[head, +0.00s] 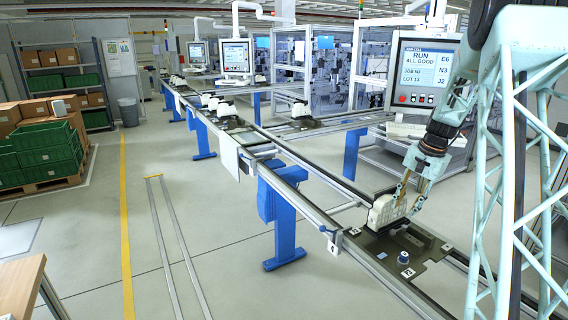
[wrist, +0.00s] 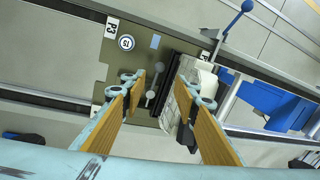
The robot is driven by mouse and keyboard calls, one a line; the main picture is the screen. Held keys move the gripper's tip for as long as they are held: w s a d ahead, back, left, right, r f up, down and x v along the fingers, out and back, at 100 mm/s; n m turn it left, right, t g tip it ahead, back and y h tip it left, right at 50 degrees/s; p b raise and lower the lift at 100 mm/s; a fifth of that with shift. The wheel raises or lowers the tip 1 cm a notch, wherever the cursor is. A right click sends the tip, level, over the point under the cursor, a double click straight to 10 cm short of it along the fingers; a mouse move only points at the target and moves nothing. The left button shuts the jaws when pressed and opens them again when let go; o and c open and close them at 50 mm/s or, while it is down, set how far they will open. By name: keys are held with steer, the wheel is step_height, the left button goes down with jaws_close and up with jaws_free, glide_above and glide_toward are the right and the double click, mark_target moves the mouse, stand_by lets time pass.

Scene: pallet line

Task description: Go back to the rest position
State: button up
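My gripper (head: 408,192) is at the lower right in the head view, just above a white part (head: 382,212) standing on a dark olive pallet (head: 432,272). In the wrist view my gripper (wrist: 163,82) is open, its two tan-padded fingers spread apart. The white part (wrist: 205,70) lies by the right finger, partly hidden by it. Below the gap between the fingers are a black bar and a small grey lever on the pallet (wrist: 125,65). I cannot tell whether the right finger touches the part.
The pallet sits on a rail conveyor (head: 318,188) with blue legs (head: 285,215). A screen (head: 425,70) reading RUN stands behind my arm. Green crates (head: 45,150) are at the far left. Open floor lies left of the conveyor.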

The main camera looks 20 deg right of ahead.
steer(key=shift+a+r, duration=0.1)
steer(key=s+a+r+n+b, duration=0.2)
steer(key=s+a+r, duration=0.35)
steer(key=a, duration=0.45)
steer(key=s+a+r+n+b, duration=0.15)
steer(key=s+a+r, duration=0.25)
steer(key=a+r, duration=0.45)
steer(key=s+a+r+n+b, duration=0.1)
steer(key=s+a+r+n, duration=0.3)
steer(key=a, duration=0.8)
steer(key=s+a+r+n+t+b, duration=0.1)
steer(key=s+a+b, duration=0.1)
steer(key=s+a, duration=0.5)
steer(key=s+a+n+b, duration=0.15)
steer(key=s+a, duration=0.35)
steer(key=s, duration=0.5)
steer(key=s+a+f+n+b, duration=0.1)
steer(key=s+a+f, duration=0.1)
steer(key=s, duration=0.5)
steer(key=s+a+f+n+t+b, duration=0.1)
steer(key=s+a+f+n, duration=0.1)
steer(key=s, duration=0.6)
steer(key=shift+a+f+h, duration=0.35)
steer(key=shift+f+h, duration=0.05)
steer(key=shift+f, duration=0.05)
steer(key=shift+d, duration=0.15)
